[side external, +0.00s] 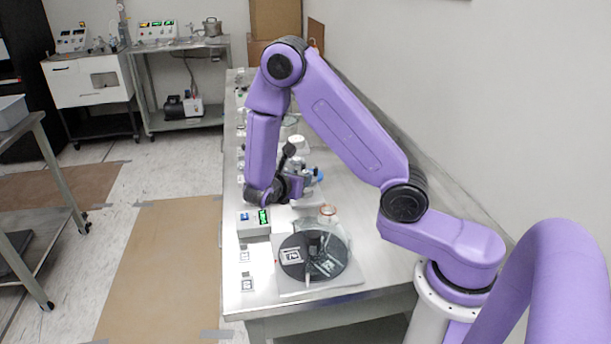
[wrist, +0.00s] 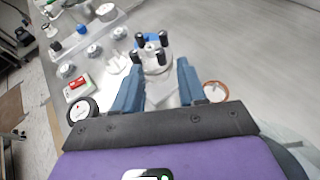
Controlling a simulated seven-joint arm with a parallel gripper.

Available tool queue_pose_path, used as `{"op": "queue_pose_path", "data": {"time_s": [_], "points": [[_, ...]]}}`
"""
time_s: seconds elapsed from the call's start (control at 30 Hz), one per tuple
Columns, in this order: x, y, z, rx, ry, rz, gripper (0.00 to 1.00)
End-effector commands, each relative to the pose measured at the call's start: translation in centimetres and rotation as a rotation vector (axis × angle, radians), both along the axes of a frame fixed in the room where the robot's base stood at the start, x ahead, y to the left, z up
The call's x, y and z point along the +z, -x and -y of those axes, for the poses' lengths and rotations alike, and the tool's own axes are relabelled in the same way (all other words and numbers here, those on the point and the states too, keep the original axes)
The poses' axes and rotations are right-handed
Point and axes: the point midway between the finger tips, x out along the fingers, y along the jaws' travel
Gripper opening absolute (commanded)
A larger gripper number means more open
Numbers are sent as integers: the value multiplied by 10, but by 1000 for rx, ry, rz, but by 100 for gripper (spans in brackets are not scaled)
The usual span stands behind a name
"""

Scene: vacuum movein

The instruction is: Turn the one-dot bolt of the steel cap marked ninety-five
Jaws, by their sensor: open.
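A pale steel piece with several black-topped posts (wrist: 152,54) stands ahead of my gripper in the wrist view. It may be the bolted cap, but no ninety-five or dot marks can be read. My gripper (wrist: 159,68) is open, with one blue finger on each side of the lower part of this piece. I cannot tell whether the fingers touch it. In the side view my gripper (side external: 306,184) is low over the bench, and my wrist partly hides the things beyond it.
A small box with a green display (side external: 254,222) stands at the bench's left edge. Several small metal fittings (wrist: 94,50) line the left side. The bench's right side is bare.

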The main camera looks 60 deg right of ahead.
Motion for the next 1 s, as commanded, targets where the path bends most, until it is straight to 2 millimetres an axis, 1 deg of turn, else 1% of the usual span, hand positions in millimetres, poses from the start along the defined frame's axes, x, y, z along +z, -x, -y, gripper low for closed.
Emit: {"op": "queue_pose_path", "data": {"time_s": [0.03, 0.1, 0.3, 0.5, 0.77, 0.87, 0.9, 1.0], "points": [[-4, -1, 10, -5, 0, -1, 41], [-9, -3, 21, -3, 0, -2, 41], [-19, -8, 44, -3, -1, 0, 41], [-23, -10, 54, -2, -1, 1, 41], [-23, -10, 54, -1, -1, 2, 41], [-23, -10, 54, -1, -1, 2, 12], [-23, -10, 54, -1, -1, 2, 0], [-23, -10, 54, -1, -1, 2, 0]]}}
